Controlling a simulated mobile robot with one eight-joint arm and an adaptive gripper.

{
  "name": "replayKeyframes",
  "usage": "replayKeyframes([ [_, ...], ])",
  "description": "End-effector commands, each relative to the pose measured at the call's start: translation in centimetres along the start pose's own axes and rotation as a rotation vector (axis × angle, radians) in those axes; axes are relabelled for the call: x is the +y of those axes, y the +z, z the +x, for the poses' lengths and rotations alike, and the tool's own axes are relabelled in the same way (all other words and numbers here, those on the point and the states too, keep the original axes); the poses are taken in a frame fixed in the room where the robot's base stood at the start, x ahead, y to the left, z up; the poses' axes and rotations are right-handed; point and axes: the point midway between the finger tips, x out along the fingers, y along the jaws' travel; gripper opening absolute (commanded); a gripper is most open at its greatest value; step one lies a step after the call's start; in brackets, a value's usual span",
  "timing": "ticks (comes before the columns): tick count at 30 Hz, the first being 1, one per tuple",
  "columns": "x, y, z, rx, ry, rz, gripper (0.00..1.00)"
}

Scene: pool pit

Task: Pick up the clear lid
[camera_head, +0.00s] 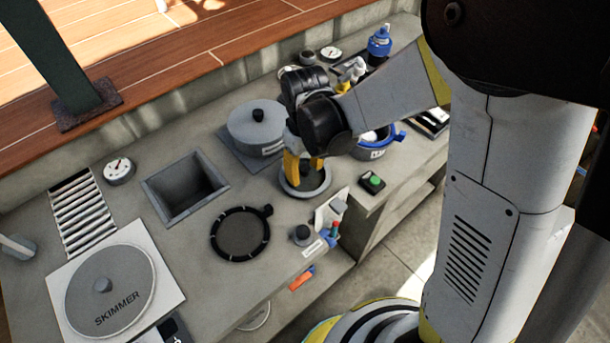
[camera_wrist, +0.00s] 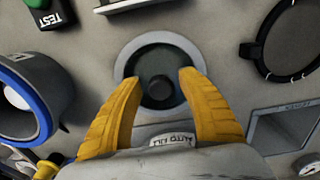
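The clear lid (camera_wrist: 137,60) is a round disc with a pale grey rim, a see-through dark middle and a dark centre knob (camera_wrist: 160,88). It lies flat on the concrete counter, and its rim also shows in the head view (camera_head: 290,192), partly hidden by my gripper. My gripper (camera_wrist: 159,78) has its two yellow fingers apart, one on each side of the knob, with gaps visible. It points down over the lid in the head view (camera_head: 305,176). I cannot tell its exact height above the lid.
A black ring (camera_head: 212,234) lies left of the lid, near a square basin (camera_head: 185,187). A grey lidded pot (camera_head: 255,132) stands behind. A blue-rimmed pot (camera_head: 372,154) and a green TEST button (camera_head: 374,180) are to the right. Small items sit near the front edge.

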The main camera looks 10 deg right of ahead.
Motion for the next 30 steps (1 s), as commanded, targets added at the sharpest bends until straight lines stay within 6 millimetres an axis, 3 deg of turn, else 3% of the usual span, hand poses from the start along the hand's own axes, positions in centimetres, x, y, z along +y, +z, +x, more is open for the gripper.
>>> replayKeyframes([
  [1,0.0,0.0,0.0,0.000,0.000,0.000,0.29],
  [4,0.0,0.0,0.0,0.000,0.000,0.000,0.00],
  [17,0.0,0.0,-0.7,0.000,0.000,0.000,0.00],
  [24,0.0,0.0,-4.5,0.000,0.000,0.000,0.00],
  [30,3.7,2.8,-7.2,0.000,0.000,0.007,0.00],
])
